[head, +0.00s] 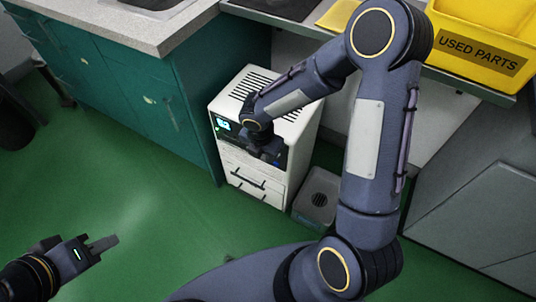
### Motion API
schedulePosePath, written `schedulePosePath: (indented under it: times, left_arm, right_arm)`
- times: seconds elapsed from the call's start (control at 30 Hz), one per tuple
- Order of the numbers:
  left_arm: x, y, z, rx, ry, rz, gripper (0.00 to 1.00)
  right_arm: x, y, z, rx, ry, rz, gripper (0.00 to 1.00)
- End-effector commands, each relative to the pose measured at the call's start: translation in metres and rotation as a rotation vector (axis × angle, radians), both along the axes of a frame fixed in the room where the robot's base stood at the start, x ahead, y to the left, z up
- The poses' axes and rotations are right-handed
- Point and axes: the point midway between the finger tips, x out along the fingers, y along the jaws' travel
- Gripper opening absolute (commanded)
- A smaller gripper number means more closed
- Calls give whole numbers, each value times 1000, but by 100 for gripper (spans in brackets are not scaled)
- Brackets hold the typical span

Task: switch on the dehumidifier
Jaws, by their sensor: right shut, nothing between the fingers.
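The dehumidifier (299,126) is a white box with dark vent slots on top, standing on the floor against the teal cabinet. Its dark front panel has a small lit blue-white display (223,124) at the left, with figures too small to read surely. My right arm reaches over it, and my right gripper (268,158) is shut and empty at the front panel, hiding its middle. I cannot tell whether its fingertips touch the panel. My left gripper (103,244) is low at the left over the green floor, well away from the dehumidifier; its finger gap is unclear.
A teal cabinet (150,95) with a pale speckled worktop (160,38) stands to the left. A grey bin (317,197) sits right of the dehumidifier. A yellow "USED PARTS" crate (480,50) rests on a shelf. The green floor in front is clear.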

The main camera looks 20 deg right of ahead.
Motion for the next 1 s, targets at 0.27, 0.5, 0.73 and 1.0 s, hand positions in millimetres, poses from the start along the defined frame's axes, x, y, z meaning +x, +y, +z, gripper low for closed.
schedulePosePath:
  times: [0.27,0.5,0.73,1.0]
  left_arm:
    - [0,0,6,0,1,0,32]
    - [0,0,6,0,1,0,32]
    - [0,0,6,0,1,0,32]
    - [0,0,6,0,1,0,32]
  right_arm:
    - [-5,7,22,-1,1,1,0]
    - [-5,7,22,-1,1,1,0]
    - [-5,7,22,-1,1,1,0]
    - [-17,-12,55,31,-45,-238,0]
